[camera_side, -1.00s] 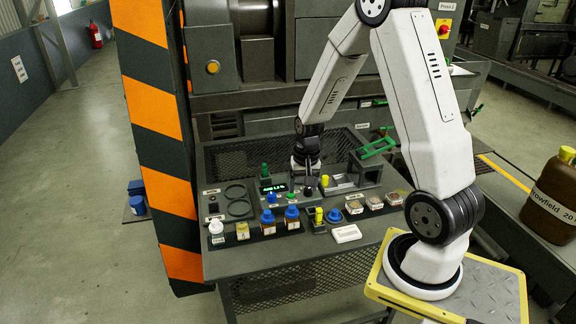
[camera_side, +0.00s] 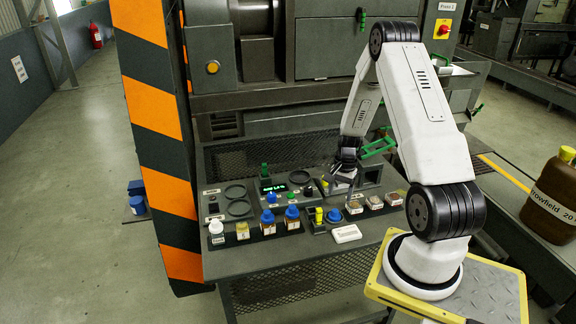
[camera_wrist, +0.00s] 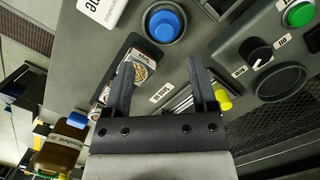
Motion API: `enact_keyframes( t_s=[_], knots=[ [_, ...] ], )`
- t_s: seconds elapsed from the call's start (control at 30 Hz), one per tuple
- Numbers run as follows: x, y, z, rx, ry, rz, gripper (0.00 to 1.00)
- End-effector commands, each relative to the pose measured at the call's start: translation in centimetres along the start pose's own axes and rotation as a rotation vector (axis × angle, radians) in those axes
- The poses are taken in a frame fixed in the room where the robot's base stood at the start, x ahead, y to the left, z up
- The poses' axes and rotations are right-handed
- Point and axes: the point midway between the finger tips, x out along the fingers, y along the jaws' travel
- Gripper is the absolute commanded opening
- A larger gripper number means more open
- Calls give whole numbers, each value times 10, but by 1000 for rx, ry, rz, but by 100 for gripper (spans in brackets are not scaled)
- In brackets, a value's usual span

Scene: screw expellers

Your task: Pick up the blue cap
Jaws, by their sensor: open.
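The blue cap (camera_side: 334,215) sits on the front part of the bench, just right of a small yellow item. In the wrist view the blue cap (camera_wrist: 164,22) shows from above, with a paler rim and a dark surround, beyond my fingertips. My gripper (camera_side: 349,186) is above the right part of the bench, behind and a little right of the cap. In the wrist view my gripper (camera_wrist: 160,62) has its two fingers wide apart with nothing held between them.
Bottles with blue tops (camera_side: 292,213) stand in a front row left of the cap. A white box (camera_side: 347,233) lies in front of it, and sample dishes (camera_side: 374,202) are to its right. A green handle (camera_side: 378,148) stands behind. Buttons and a black knob (camera_wrist: 256,50) are nearby.

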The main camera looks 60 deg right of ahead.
Motion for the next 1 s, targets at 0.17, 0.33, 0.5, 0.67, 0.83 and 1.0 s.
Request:
enact_keyframes(
  t_s=[0.17, 0.33, 0.5, 0.67, 0.83, 1.0],
  knots=[
    [14, 0, 0, -2, -1, 1, 74],
    [18, -1, 0, -3, 0, 0, 74],
    [20, -1, 0, -3, 0, 1, 74],
    [29, -2, 0, -4, -1, 1, 74],
    [46, -5, 0, -3, -2, 2, 74],
    [62, -6, -1, -2, 0, 1, 74]
  ],
)
